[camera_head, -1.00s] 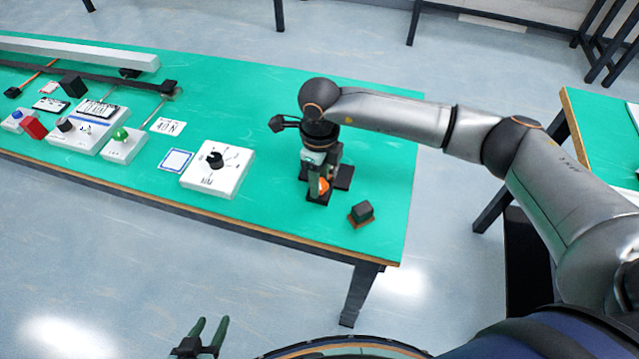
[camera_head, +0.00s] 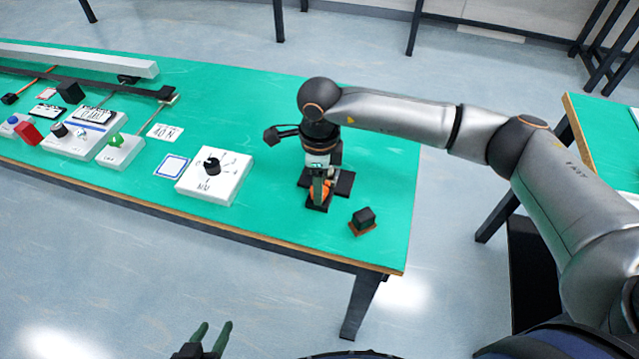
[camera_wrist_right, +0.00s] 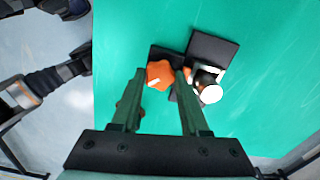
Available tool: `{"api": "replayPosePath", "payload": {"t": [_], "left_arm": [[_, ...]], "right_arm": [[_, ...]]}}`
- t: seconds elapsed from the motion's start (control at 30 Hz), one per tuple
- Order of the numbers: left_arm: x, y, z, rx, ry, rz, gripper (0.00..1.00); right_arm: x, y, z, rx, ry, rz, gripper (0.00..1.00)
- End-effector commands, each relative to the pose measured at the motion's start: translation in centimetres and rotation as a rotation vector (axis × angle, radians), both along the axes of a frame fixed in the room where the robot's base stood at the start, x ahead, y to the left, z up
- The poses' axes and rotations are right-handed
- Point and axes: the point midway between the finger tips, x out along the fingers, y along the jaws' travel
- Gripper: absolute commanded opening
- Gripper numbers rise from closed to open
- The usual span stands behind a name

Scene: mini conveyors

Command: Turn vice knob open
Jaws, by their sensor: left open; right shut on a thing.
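The orange vice knob (camera_wrist_right: 159,75) is between the fingertips of my right gripper (camera_wrist_right: 160,78) in the right wrist view. In the head view my right gripper (camera_head: 319,190) points down at the vice near the table's right end and hides part of it. The dark vice body (camera_head: 343,182) shows beside the fingers, and its dark base plates (camera_wrist_right: 212,49) show in the wrist view with a round white-topped part (camera_wrist_right: 210,93) next to the knob. My left gripper (camera_head: 210,338) is open and empty, low in the head view, away from the table.
A small dark block (camera_head: 363,217) on a brown base stands right of the vice. A white dial box (camera_head: 214,178) stands to its left. Control boxes (camera_head: 85,135) and a conveyor (camera_head: 75,58) fill the far left. The green table's front edge (camera_head: 240,231) is close.

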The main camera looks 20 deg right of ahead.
Motion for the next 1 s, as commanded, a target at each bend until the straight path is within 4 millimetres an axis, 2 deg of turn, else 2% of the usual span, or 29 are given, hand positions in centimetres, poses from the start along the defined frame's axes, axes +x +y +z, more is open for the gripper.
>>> {"api": "replayPosePath", "payload": {"t": [0.1,0.13,0.37,0.63,0.73,0.87,1.0], "left_arm": [[0.0,0.0,0.0,0.001,-0.001,0.000,0.50],[0.0,0.0,0.0,0.001,-0.001,0.000,0.50],[0.1,0.1,0.0,0.002,-0.002,0.001,0.50],[0.0,0.1,0.0,0.002,-0.001,0.001,0.50],[0.0,0.1,0.0,0.003,-0.001,0.002,0.50],[0.0,0.2,0.0,0.003,0.000,0.001,0.50],[0.0,0.2,0.0,0.004,0.000,0.002,0.50]], "right_arm": [[0.0,0.0,0.1,0.000,-0.002,0.004,0.00],[0.0,0.0,0.1,0.000,-0.002,0.004,0.48],[0.0,0.0,0.0,0.001,-0.001,0.002,0.74],[0.0,0.0,0.1,0.001,-0.001,0.001,0.75],[0.1,0.0,0.8,0.001,-0.003,0.000,0.75],[0.1,0.0,3.0,0.001,-0.006,0.001,0.75],[0.1,0.0,6.2,0.002,-0.006,0.000,0.75]]}}
